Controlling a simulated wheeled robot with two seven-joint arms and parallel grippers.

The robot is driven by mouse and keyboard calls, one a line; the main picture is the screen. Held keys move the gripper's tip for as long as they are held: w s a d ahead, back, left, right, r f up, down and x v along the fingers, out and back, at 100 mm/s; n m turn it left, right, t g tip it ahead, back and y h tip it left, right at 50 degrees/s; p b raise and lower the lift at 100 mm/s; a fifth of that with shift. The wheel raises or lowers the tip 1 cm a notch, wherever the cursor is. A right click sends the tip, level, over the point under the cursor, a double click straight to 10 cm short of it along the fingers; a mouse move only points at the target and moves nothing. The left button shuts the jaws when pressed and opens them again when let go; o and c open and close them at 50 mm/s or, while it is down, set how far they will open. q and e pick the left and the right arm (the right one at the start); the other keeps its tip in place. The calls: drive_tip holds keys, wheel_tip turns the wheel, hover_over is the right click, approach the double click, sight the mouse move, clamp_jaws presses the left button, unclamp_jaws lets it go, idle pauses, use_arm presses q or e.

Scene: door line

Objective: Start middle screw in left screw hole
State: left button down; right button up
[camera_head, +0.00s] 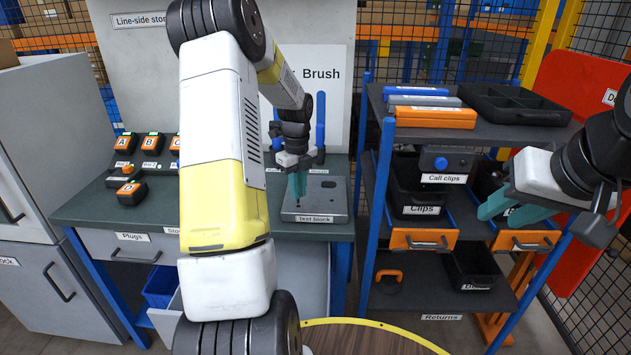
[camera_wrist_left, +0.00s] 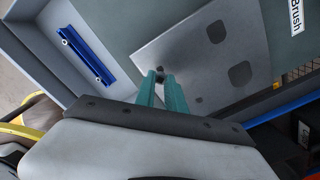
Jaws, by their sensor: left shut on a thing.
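The grey test block (camera_head: 340,200) lies on the workbench and also shows in the left wrist view (camera_wrist_left: 195,45). In the left wrist view the fingers (camera_wrist_left: 162,82) are shut on a small dark thing (camera_wrist_left: 160,72), which looks like the screw. I cannot tell whether it touches the block or sits in a hole. My right gripper (camera_head: 512,212) is open and empty near the rack at right.
Orange-and-black buttons (camera_head: 132,192) stand at the bench's left. A rack with a black tray (camera_head: 515,103), clip bins and blue posts stands right of the bench.

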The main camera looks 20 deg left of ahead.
use_arm(q)
drive_tip(key=shift+f, duration=0.6)
idle(1.1)
drive_tip(key=c, duration=1.3)
unclamp_jaws()
wheel_tip(320, 180, up, 8)
drive_tip(key=shift+f, duration=0.1)
